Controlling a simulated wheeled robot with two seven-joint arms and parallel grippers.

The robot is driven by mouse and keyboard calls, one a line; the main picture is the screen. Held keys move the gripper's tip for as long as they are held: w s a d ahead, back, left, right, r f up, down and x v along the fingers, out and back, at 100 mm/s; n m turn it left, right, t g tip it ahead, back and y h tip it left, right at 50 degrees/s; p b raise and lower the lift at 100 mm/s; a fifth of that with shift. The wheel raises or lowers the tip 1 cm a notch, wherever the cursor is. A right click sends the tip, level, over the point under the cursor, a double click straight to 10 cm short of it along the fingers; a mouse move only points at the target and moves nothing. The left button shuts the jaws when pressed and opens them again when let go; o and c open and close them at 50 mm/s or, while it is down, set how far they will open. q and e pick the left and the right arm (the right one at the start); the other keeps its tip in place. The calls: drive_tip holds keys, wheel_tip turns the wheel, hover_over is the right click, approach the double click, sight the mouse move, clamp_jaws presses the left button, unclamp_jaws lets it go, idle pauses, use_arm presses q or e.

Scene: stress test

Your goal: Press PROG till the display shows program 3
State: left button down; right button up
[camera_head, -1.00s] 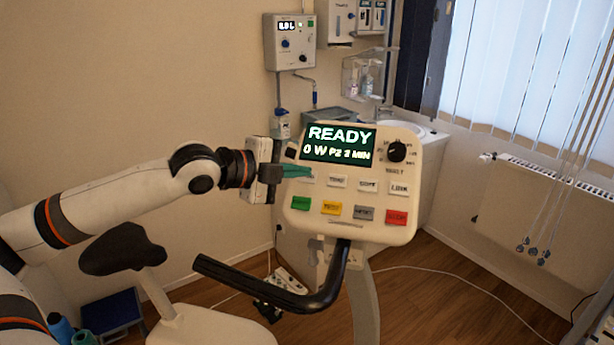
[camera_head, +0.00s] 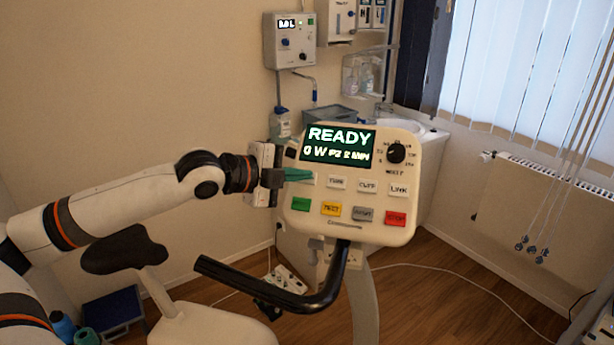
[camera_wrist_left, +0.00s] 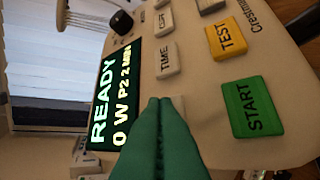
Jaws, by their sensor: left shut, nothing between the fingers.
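The console (camera_head: 400,230) has a dark green display (camera_head: 338,145) reading READY, 0 W, P2 and 2 MIN; it also shows in the left wrist view (camera_wrist_left: 115,95). My left gripper (camera_head: 309,176) has its green fingers shut and empty, with the tips at the leftmost pale button of the upper row. In the left wrist view the fingertips (camera_wrist_left: 160,101) cover most of that pale button (camera_wrist_left: 179,103), beside TIME. Its label is hidden, and I cannot tell whether the tips touch it. My right gripper is not in view.
TIME (camera_head: 337,183) and LINK (camera_head: 398,190) share the upper row. Green START (camera_head: 301,204), yellow TEST (camera_head: 331,208), a grey button (camera_head: 362,213) and red STOP (camera_head: 396,218) lie below. A knob (camera_head: 397,153) is at upper right. A black handlebar (camera_head: 325,290) curves below the console.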

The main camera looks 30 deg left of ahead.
use_arm(q)
drive_tip(key=shift+w+f, duration=0.1)
drive_tip(key=shift+f, duration=0.1)
idle(0.4)
drive_tip(key=shift+r, duration=0.1)
drive_tip(key=shift+s+d+r, duration=0.1)
drive_tip(key=shift+s+r, duration=0.35)
drive_tip(key=shift+r, duration=0.1)
drive_tip(key=shift+s+r, duration=0.3)
drive_tip(key=shift+r, duration=0.15)
drive_tip(key=s+r, duration=0.1)
drive_tip(key=s+d+r+b, duration=0.1)
drive_tip(key=r, duration=0.1)
drive_tip(key=shift+s, duration=0.15)
